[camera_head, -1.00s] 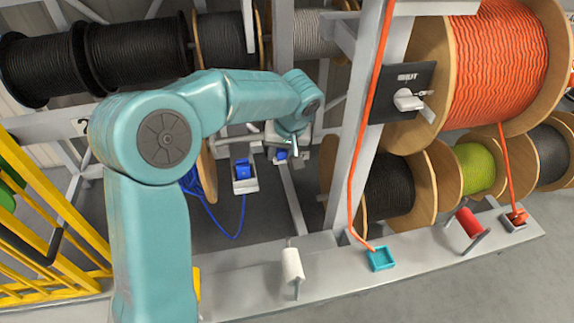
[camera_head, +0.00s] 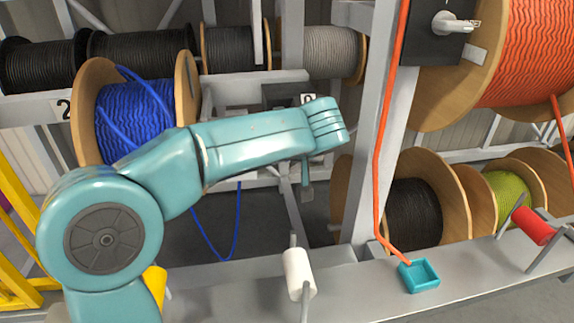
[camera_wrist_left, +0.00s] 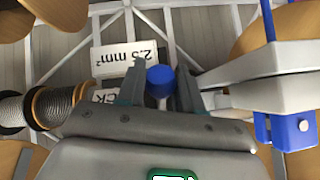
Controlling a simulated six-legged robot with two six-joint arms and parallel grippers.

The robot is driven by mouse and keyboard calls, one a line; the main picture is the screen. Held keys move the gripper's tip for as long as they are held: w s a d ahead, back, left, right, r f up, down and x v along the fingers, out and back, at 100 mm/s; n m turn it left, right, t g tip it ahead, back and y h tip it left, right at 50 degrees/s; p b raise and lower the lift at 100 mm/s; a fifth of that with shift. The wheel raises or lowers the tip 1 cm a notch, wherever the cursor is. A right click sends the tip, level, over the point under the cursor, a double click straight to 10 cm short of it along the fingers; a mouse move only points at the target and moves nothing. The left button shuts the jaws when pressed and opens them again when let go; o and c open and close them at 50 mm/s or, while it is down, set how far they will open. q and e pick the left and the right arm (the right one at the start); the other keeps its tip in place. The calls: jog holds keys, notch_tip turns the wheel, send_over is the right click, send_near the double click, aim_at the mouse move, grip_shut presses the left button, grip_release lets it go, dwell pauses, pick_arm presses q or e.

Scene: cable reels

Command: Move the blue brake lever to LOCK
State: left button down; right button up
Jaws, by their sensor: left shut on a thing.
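The blue brake lever's round knob (camera_wrist_left: 160,76) shows in the left wrist view, on a pale stem. My left gripper (camera_wrist_left: 163,92) is shut on it, with one finger on each side. Behind it are a white plate marked "2.5 mm²" (camera_wrist_left: 124,57) and a label partly covered by a finger, its visible letters reading "CK" (camera_wrist_left: 104,96). In the head view my teal left arm covers the lever and most of the gripper. My right gripper is in neither view.
A blue cable reel (camera_head: 135,112) stands behind my arm, its cable hanging down. A grey upright (camera_head: 375,130) with an orange cable is to the right. A white roller (camera_head: 298,272), a teal tray (camera_head: 418,275) and a red roller (camera_head: 533,226) are along the front beam.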

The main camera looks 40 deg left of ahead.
pick_arm(q)
jog(key=shift+a+f+b, duration=0.2)
jog(key=shift+f+b, duration=0.1)
jog(key=shift+f, duration=0.2)
jog(key=shift+w+f, duration=0.1)
jog(key=c, duration=0.8)
grip_release()
jog(key=shift+o, duration=0.2)
jog(key=shift+w+a, duration=0.1)
jog(key=shift+d+r, duration=0.35)
jog(key=shift+r, duration=0.1)
jog(key=p+v, duration=0.3)
jog(key=v, duration=1.2)
jog(key=shift+s, duration=0.3)
